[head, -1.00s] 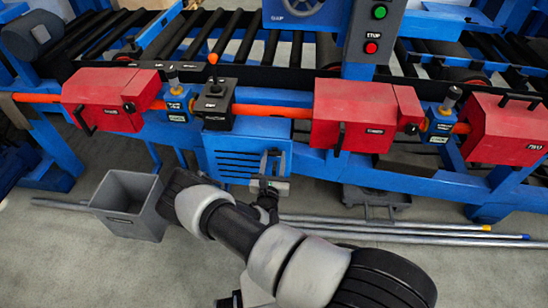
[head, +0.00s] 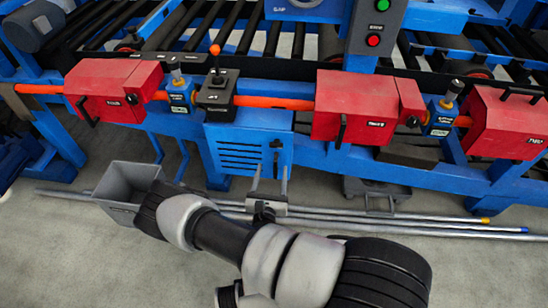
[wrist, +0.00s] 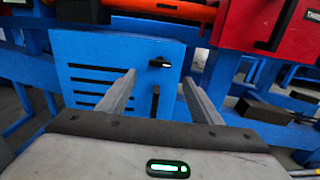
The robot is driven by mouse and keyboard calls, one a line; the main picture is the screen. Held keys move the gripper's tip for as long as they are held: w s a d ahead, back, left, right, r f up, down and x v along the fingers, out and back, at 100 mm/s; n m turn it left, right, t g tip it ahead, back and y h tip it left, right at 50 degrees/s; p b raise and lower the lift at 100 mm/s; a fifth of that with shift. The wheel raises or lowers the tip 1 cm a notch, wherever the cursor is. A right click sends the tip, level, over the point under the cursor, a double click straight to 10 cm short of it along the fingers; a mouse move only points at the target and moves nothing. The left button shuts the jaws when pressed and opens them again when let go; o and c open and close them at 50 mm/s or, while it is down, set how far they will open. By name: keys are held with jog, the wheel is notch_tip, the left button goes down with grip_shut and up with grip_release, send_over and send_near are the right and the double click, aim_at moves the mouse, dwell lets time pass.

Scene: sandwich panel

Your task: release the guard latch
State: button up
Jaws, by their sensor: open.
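My gripper (head: 269,178) is open and empty in front of the blue vented panel (head: 240,152) below the rail. In the wrist view its two fingers (wrist: 159,78) point at the panel, well apart. Between them on the panel are a small black knob (wrist: 160,62) and, below it, a short upright black handle (wrist: 155,101); neither is seen to be gripped. Red guard boxes (head: 355,105) with black handles sit along the orange bar. Small blue blocks (head: 180,97) with grey-topped plungers stand beside them. I cannot tell which part is the guard latch.
A black control box (head: 217,97) with an orange-tipped lever sits above the panel. A grey bin (head: 122,185) stands at the left. Long metal rods (head: 400,222) lie on the floor below. A post (head: 376,30) carries green and red buttons.

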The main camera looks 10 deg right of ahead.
jog(key=v, duration=0.7)
dwell(0.3)
